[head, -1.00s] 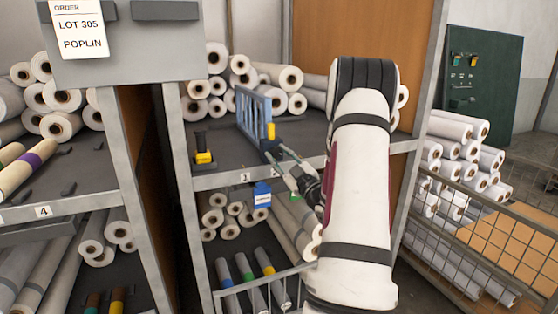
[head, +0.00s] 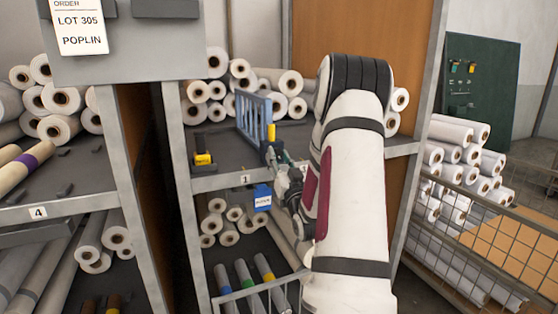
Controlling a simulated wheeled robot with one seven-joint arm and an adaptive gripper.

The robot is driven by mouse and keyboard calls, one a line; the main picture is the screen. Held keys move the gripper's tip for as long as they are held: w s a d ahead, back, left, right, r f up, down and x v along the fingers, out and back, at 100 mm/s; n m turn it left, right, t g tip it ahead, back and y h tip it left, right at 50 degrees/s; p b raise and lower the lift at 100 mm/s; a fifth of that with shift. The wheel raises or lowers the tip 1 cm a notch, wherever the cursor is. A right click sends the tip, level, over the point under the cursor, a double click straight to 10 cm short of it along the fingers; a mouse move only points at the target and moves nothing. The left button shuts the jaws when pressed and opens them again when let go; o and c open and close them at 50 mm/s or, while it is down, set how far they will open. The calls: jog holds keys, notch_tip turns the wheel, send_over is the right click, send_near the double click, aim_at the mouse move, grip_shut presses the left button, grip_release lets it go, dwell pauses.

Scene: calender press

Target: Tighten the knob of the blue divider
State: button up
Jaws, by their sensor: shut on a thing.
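The blue divider (head: 253,115) is a slatted upright panel on the shelf of bay 1, standing lengthwise into the shelf. A yellow part (head: 271,132) shows at its front end. My gripper (head: 272,155) is at the divider's front foot, just above the shelf's front edge. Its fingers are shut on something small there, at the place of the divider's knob. The knob itself is hidden by the fingers, so its turn cannot be seen. My white arm covers the right part of the shelf.
A yellow and black clamp-like piece (head: 203,158) stands on the shelf to the left. Rolls (head: 245,80) are stacked behind the divider. A blue labelled tag (head: 262,196) hangs below the shelf edge. A steel upright (head: 180,195) bounds the bay at left.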

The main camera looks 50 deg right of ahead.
jog(key=shift+f+m, duration=0.1)
jog(key=shift+m, duration=0.2)
jog(key=o, duration=1.1)
jog(key=shift+o, duration=0.2)
jog(key=v, duration=1.2)
jog(key=shift+w, duration=0.1)
